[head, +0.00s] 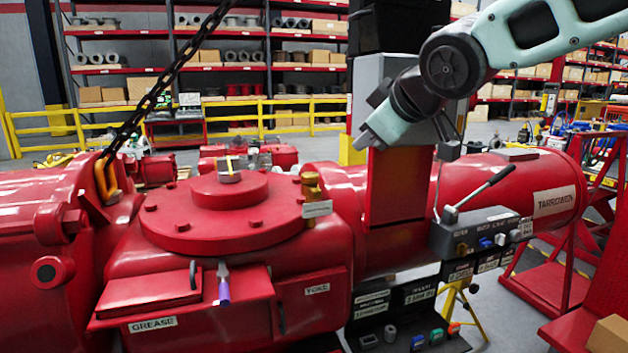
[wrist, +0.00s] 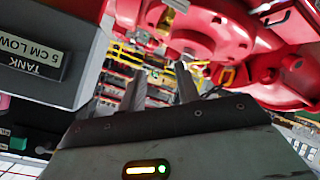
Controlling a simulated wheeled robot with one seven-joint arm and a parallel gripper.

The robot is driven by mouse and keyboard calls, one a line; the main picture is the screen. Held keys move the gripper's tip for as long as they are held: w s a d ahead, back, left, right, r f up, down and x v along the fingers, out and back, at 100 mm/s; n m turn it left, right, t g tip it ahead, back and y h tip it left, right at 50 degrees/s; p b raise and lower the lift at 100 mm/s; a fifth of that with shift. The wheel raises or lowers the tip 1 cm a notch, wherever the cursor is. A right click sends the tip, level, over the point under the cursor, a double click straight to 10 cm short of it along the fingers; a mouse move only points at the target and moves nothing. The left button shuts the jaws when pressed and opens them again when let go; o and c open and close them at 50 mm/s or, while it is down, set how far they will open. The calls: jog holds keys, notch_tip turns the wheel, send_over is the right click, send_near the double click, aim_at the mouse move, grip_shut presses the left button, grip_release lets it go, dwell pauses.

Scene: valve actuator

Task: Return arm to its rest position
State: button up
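My arm reaches in from the upper right of the head view. My gripper (head: 364,138) hangs in the air, pointing down and left, in front of a grey-and-red column (head: 398,185) by the red valve actuator (head: 225,215). In the wrist view my gripper (wrist: 160,76) shows two fingers standing apart, with nothing seen between them. The actuator's red body (wrist: 260,45) fills the upper right there. A grey box labelled "TANK 5 CM LOW" (wrist: 35,52) is close on the left.
A control panel with a lever (head: 475,225) stands below and right of my gripper. A chain (head: 165,85) hangs at the left, its orange hook (head: 106,180) at the actuator. A purple-handled tool (head: 223,285) is at the grease box (head: 150,290). Yellow railings (head: 265,118) and shelves stand behind.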

jog(key=s+f+m+g+h, duration=0.15)
jog(key=s+f+g, duration=0.35)
jog(key=s+f, duration=0.9)
jog(key=s+d+f+m+g+h, duration=0.1)
jog(key=s+d+f+g, duration=0.1)
jog(key=s+f, duration=0.4)
jog(key=s+d+f+m+g+h+b, duration=0.1)
jog(key=s+f, duration=0.5)
jog(key=s, duration=0.6)
jog(key=d+g, duration=0.1)
jog(key=g, duration=0.1)
jog(key=shift+d+g, duration=0.15)
jog(key=shift+g, duration=0.25)
